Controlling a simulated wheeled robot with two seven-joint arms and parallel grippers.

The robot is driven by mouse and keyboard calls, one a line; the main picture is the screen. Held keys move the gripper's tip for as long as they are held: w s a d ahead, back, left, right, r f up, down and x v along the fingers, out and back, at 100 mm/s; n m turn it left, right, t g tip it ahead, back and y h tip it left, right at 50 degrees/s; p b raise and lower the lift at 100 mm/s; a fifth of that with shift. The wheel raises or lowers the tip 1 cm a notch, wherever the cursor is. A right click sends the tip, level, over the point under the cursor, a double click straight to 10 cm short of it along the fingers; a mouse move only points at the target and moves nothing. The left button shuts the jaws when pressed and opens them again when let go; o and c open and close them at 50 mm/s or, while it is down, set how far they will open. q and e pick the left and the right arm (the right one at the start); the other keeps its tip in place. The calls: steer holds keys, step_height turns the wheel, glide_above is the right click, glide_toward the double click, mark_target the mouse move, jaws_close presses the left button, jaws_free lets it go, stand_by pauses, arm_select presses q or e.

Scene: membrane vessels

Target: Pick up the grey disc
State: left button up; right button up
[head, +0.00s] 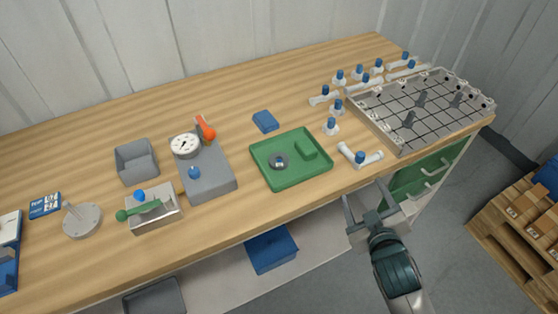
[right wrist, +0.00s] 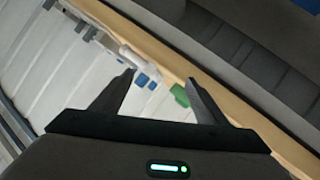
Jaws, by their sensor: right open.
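My left gripper is not in view.
A white pipe fitting with a blue cap (head: 360,157) lies between the tray and my right gripper. A gridded metal frame (head: 420,105) stands at right. A grey block with a gauge (head: 205,170) stands left of the tray. A blue block (head: 265,121) lies behind it.

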steer(key=s+d+f+m+g, duration=0.1)
steer(key=s+f+g, duration=0.35)
steer(key=f, duration=0.95)
steer(key=s+f+m+g, duration=0.1)
steer(key=s+f+g, duration=0.1)
steer(key=s+f, duration=0.95)
steer(key=s+d+f+m+g, duration=0.1)
steer(key=s+f+g, duration=0.2)
steer(key=f, duration=1.4)
steer(key=s+f+g, duration=0.1)
steer(key=s+f, duration=0.4)
steer(key=s, duration=0.3)
steer(key=s+d+f+g, duration=0.1)
steer(key=s+f, duration=0.5)
steer(key=s, duration=0.3)
steer(key=s+d+f+m+g, duration=0.1)
steer(key=s+f, duration=0.4)
steer(key=s, duration=0.3)
steer(key=shift+s+d+f, duration=0.15)
steer(key=shift+s+f, duration=0.15)
steer(key=shift+f, duration=0.05)
steer(key=shift+g, duration=0.25)
